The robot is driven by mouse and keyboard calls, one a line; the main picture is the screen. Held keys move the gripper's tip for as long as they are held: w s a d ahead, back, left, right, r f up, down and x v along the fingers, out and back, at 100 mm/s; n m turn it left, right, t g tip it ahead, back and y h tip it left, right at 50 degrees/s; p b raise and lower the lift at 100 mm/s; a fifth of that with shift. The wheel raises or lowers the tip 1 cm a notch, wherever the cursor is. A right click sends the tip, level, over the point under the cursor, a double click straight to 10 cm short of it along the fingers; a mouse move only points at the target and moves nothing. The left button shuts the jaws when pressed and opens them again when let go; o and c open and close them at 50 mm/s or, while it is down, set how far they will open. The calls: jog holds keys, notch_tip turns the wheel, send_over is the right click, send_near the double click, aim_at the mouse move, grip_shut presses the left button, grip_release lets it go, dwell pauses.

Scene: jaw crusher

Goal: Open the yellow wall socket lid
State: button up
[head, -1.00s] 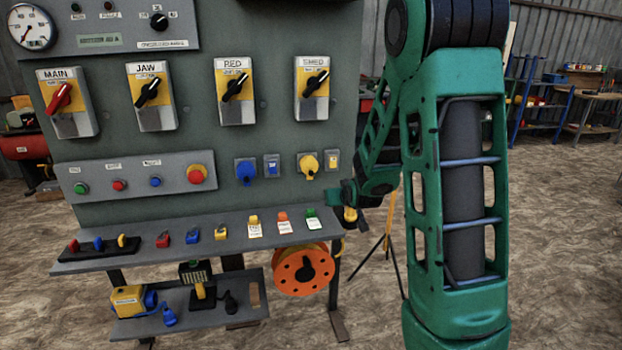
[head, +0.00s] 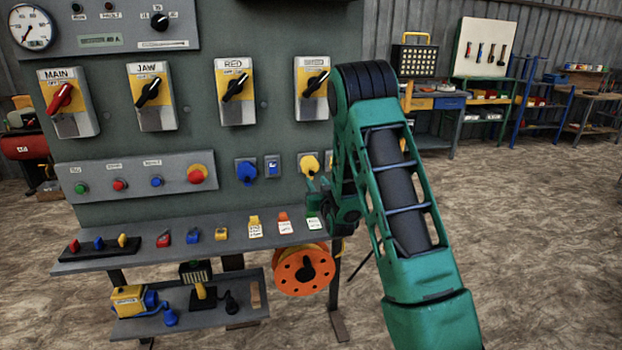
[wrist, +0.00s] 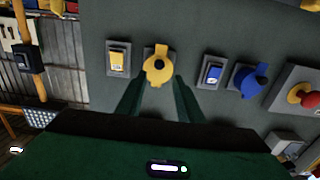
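The yellow wall socket (head: 309,163) is on the green-grey panel, right of the blue socket. Its round yellow lid (wrist: 158,69) looks shut in the wrist view, with a tab at its top edge. My gripper (head: 312,190) is just below and to the right of the socket in the head view. In the wrist view its two green fingers (wrist: 160,98) are spread apart and empty, pointing at the lid from either side. Whether the fingertips touch the lid cannot be told.
The shelf (head: 180,241) with several tagged items juts out below. Open floor lies to the right.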

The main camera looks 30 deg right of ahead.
aim_at(311, 173)
jog(key=x, duration=0.6)
jog(key=shift+w+d, duration=0.15)
jog(key=shift+w, duration=0.05)
grip_shut()
